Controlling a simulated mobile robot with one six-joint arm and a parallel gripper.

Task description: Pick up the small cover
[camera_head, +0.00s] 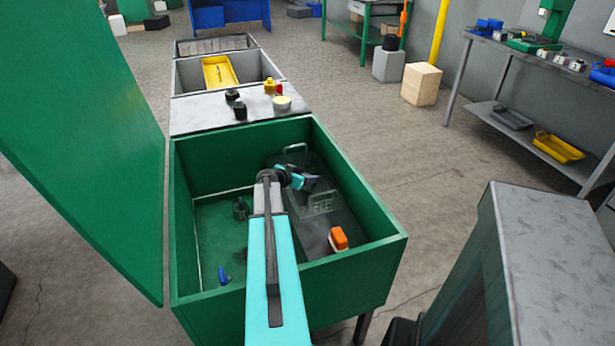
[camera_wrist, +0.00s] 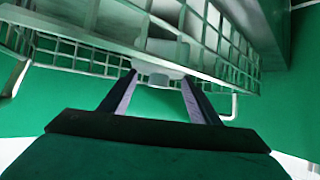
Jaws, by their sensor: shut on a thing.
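My gripper (camera_head: 308,182) is down inside the open green bin (camera_head: 358,258), at the wire basket. In the wrist view my gripper (camera_wrist: 160,78) has its fingertips on a small pale grey-white piece (camera_wrist: 158,73). This piece looks like the small cover, but its full shape is hidden. It is right by the wire mesh, and I cannot tell whether it touches the mesh. In the head view the piece is too small and hidden to make out.
The wire basket (camera_head: 323,204) lies in the bin's right part. An orange and white block (camera_head: 338,239), a dark ring-like part (camera_head: 240,209) and a blue piece (camera_head: 223,277) lie around it. The big green lid (camera_head: 90,130) stands open at left. A grey top (camera_head: 205,117) with small items adjoins behind.

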